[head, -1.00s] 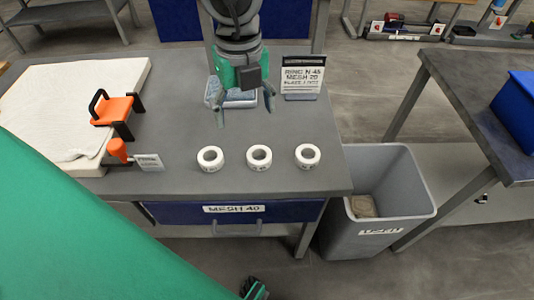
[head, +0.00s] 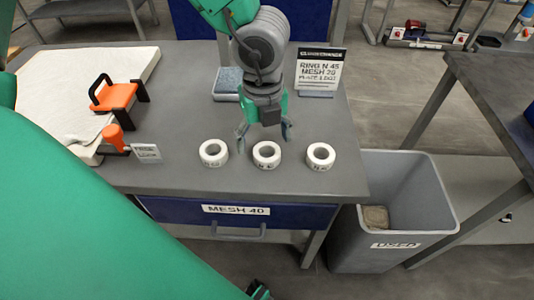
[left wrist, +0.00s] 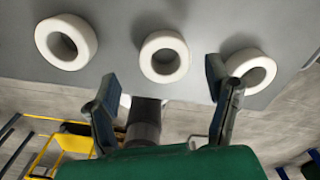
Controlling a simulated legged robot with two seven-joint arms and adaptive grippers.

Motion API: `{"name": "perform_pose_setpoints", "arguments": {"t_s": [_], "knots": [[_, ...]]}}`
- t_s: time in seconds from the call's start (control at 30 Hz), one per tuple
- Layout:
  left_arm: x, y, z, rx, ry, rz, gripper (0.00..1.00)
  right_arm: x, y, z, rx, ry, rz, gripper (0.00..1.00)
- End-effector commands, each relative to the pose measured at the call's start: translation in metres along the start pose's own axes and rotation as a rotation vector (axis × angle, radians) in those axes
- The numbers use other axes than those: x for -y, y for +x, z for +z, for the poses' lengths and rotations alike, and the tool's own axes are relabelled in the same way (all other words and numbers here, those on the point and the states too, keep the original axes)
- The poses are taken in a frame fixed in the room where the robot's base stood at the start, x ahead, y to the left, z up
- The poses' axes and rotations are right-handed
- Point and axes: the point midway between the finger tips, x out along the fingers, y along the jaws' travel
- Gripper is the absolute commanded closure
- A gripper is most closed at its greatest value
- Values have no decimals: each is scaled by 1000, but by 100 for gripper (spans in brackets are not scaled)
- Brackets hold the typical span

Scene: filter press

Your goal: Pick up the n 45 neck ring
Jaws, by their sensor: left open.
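Three white neck rings lie in a row on the grey table: a left ring (head: 214,146), a middle ring (head: 267,148) and a right ring (head: 320,150). Their front markings are too small to read surely, so I cannot tell which is N 45. My left gripper (head: 263,135) is open and empty, just behind and above the middle ring. In the left wrist view, my left gripper (left wrist: 162,80) has its fingers spread, with one ring (left wrist: 165,76) between and beyond them. Another ring (left wrist: 68,62) is at the left, and the third (left wrist: 262,82) is partly behind a finger. My right gripper is not visible.
A sign (head: 319,70) reading "RING N 45 MESH 20" stands at the table's back right. A grey "USED" bin (head: 395,225) stands right.

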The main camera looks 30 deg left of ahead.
Motion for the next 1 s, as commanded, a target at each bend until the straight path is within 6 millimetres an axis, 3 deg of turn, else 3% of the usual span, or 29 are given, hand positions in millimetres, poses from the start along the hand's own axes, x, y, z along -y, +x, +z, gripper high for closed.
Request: {"name": "perform_pose_setpoints", "arguments": {"t_s": [0.3,0.57,0.7,0.73,1.0], "knots": [[5,46,0,-1,1,5,28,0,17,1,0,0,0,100],[5,48,0,-1,0,0,28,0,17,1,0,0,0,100],[5,48,0,-1,0,1,77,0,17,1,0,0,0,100],[5,48,0,-1,0,1,82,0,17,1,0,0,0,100],[6,48,0,-1,0,1,82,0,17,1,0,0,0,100]]}}
